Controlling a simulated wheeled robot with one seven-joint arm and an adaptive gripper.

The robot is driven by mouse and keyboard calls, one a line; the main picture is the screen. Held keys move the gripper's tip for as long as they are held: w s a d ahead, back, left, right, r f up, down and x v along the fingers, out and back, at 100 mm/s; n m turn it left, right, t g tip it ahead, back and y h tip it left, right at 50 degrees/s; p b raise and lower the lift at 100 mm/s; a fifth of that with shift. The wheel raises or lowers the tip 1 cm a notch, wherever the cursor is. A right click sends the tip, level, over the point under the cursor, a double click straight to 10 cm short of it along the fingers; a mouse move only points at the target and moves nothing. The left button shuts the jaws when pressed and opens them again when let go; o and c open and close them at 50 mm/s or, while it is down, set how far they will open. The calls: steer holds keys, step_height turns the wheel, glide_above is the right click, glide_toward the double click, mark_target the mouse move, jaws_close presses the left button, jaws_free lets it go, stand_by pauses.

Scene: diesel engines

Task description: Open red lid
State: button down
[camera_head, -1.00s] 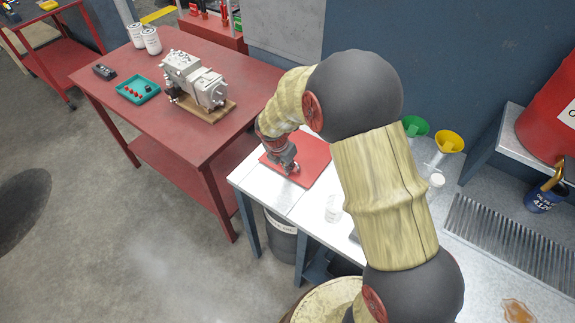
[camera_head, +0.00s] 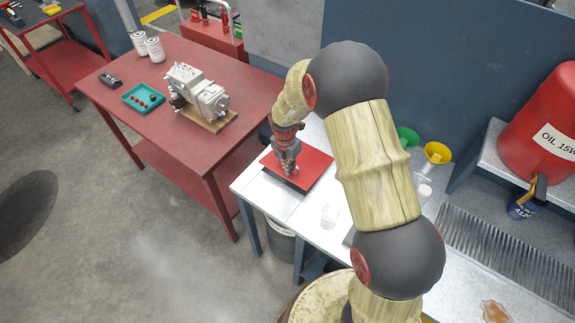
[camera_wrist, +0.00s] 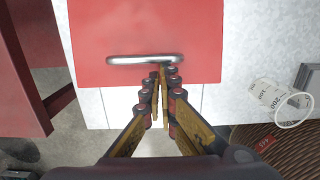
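The red lid (camera_head: 315,166) is a flat square panel at the left end of the light metal bench. It also fills the upper middle of the wrist view (camera_wrist: 190,25), with a silver bar handle (camera_wrist: 130,60) along its near edge. My gripper (camera_head: 291,172) is over the lid's near part, pointing down. In the wrist view my gripper's fingertips (camera_wrist: 163,70) are together at the right half of the handle, overlapping it in the picture. I cannot tell whether they touch it.
A white translucent cup (camera_head: 329,215) stands on the bench right of the lid; it lies in the wrist view (camera_wrist: 280,101) too. A red table (camera_head: 180,145) with an engine part (camera_head: 200,95) stands left. A red oil drum (camera_head: 540,120) and funnels (camera_head: 437,153) are right.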

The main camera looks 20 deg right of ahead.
steer(key=shift+w+d+r+p, duration=0.2)
steer(key=shift+r+p, duration=0.3)
steer(key=shift+r, duration=0.05)
steer(key=shift+w+d+r+p, duration=0.15)
steer(key=shift+r+p, duration=0.35)
steer(key=shift+w+d+r+p, duration=0.2)
steer(key=shift+d+r+p, duration=0.1)
steer(key=shift+r+p, duration=0.5)
steer(key=w+d+r+p, duration=0.2)
steer(key=w+d+r, duration=0.2)
steer(key=d, duration=0.4)
steer(key=w+d+r+p, duration=0.2)
steer(key=w+d+r, duration=0.3)
steer(key=w+d, duration=0.2)
steer(key=shift+w+d, duration=0.15)
steer(key=shift+d, duration=0.25)
steer(key=shift+r, duration=0.1)
